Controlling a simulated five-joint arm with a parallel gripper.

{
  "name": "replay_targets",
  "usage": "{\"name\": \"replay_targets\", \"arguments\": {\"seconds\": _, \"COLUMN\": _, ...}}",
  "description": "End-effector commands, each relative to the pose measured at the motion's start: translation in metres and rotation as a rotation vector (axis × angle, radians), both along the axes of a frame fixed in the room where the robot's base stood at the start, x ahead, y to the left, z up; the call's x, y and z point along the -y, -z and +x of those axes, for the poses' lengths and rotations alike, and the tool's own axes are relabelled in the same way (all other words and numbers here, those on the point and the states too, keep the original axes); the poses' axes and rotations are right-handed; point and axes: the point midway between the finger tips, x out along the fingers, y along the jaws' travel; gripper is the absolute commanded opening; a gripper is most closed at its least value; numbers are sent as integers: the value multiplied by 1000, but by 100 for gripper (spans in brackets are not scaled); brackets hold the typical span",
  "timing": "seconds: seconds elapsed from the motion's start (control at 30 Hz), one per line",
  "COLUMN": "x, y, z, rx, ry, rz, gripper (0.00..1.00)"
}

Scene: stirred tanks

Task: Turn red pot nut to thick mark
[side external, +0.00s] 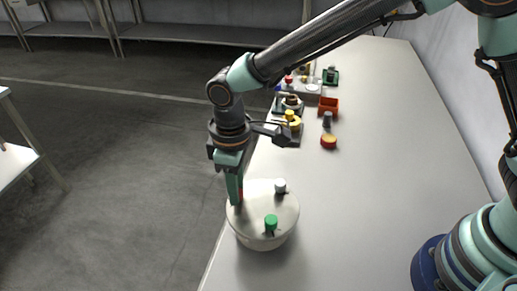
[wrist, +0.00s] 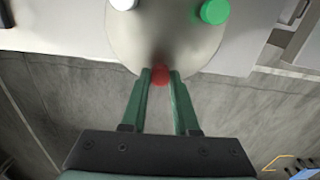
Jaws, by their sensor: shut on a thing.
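The red pot nut (wrist: 160,76) sits near the rim of a round, pale pot lid, between my fingertips. In the side external view only a sliver of red (side external: 241,193) shows beside my fingers. My gripper (wrist: 160,74) is shut on the red nut and points down at the lid; in the side external view it is at the lid's left edge (side external: 236,200). The pot (side external: 262,239) stands at the table's left edge. A white nut (side external: 280,186) and a green nut (side external: 271,223) are also on the lid. I cannot make out a thick mark.
Further back on the table (side external: 390,150) are a red-and-yellow round piece (side external: 328,142), a dark grey knob (side external: 327,119), an orange-red bin (side external: 328,104) and yellow parts (side external: 291,121). The table right of the pot is clear. The floor lies beyond its left edge.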

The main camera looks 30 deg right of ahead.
Motion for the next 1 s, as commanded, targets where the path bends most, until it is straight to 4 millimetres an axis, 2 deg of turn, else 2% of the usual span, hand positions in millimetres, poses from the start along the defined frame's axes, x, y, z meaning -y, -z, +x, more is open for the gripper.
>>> {"name": "replay_targets", "arguments": {"seconds": 0.6, "x": 0, "y": -2, "z": 1, "rx": 3, "ry": 560, "rz": 2, "gripper": 0}}
{"name": "replay_targets", "arguments": {"seconds": 1.0, "x": 0, "y": -2, "z": 2, "rx": 3, "ry": 779, "rz": 4, "gripper": 0}}
